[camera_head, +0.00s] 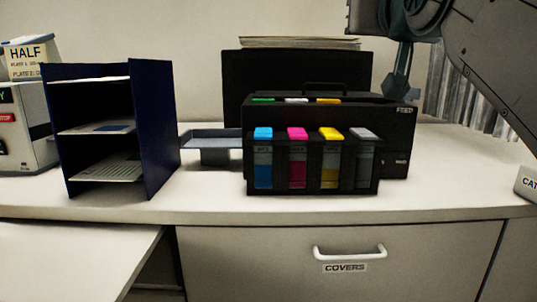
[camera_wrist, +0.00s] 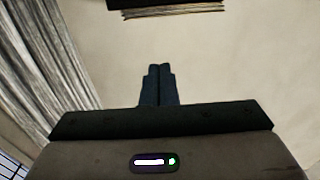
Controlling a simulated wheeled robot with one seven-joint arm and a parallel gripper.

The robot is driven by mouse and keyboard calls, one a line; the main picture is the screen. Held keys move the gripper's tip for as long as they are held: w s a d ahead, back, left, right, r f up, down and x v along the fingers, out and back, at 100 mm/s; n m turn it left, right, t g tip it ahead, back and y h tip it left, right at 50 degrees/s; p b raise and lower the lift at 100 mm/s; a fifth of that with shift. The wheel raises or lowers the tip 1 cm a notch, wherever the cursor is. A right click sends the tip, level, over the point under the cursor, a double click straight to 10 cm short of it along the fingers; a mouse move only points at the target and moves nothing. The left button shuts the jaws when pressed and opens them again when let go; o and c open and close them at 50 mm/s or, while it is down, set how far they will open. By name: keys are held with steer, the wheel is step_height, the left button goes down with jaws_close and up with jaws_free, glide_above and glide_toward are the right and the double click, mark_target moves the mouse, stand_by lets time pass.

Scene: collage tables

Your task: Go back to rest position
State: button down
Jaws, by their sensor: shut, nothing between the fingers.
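My gripper (camera_head: 397,88) is in the upper right of the head view, raised above the counter and in front of the right part of the printer's back. Its fingers point down and are closed with nothing between them. In the wrist view my gripper (camera_wrist: 158,72) shows as two dark fingers side by side against the plain wall. My grey arm reaches in from the upper right corner of the head view. The gripper touches nothing that I can see.
A black printer (camera_head: 395,140) with several coloured ink tanks stands on the counter (camera_head: 215,205). A dark blue shelf rack (camera_head: 160,130) stands left of it, beside a small grey tray (camera_head: 212,143). A drawer labelled COVERS (camera_head: 270,265) is closed below. A curtain (camera_wrist: 40,60) hangs at left in the wrist view.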

step_height(320, 180, down, 17)
steer(key=g+p, duration=0.8)
steer(key=p, duration=0.4)
steer(key=s+f+g+p, duration=0.7)
steer(key=s+f+p, duration=0.2)
steer(key=s+f, duration=0.5)
steer(key=shift+s+a+f+g, duration=0.3)
steer(key=shift+s+a+f, duration=0.05)
steer(key=shift+s+a, duration=0.1)
